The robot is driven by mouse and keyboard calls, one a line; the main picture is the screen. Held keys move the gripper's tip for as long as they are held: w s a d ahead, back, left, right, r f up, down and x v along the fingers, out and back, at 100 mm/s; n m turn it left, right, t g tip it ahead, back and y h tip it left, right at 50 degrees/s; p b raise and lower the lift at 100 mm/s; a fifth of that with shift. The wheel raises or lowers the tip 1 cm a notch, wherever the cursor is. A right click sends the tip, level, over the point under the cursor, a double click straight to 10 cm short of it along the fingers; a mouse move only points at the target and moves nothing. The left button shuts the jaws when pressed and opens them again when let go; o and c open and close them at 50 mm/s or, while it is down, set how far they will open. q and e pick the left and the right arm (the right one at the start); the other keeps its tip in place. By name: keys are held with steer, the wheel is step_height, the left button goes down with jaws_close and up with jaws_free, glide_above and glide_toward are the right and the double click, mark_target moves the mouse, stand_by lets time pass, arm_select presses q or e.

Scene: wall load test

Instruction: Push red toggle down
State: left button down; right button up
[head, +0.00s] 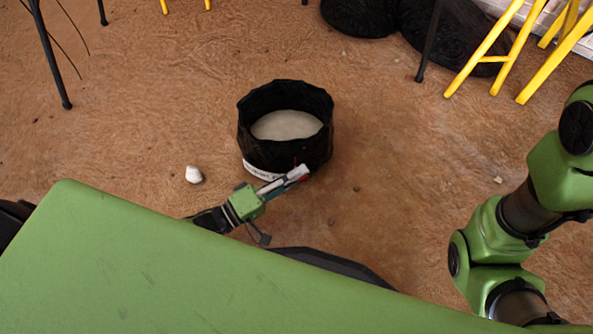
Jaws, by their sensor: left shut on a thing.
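My left gripper (284,182) reaches in from the lower left, in front of the black round tub (285,155). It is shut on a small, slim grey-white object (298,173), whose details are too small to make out. I cannot tell whether the gripper touches the tub. My right arm shows at the right, but its gripper is out of view.
The tub holds something pale and has a white label band low at its front. A small white stone (194,174) lies left of it on the brown floor. Yellow legs (483,48) and black bags (447,38) stand at the back right. Floor around the tub is mostly clear.

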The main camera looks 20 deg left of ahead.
arm_select(q)
steer(key=shift+f, duration=0.3)
steer(key=c, duration=2)
jaws_free()
steer(key=shift+o, duration=0.2)
steer(key=r+v, duration=0.1)
steer(key=v, duration=1.1)
steer(key=shift+f, duration=0.35)
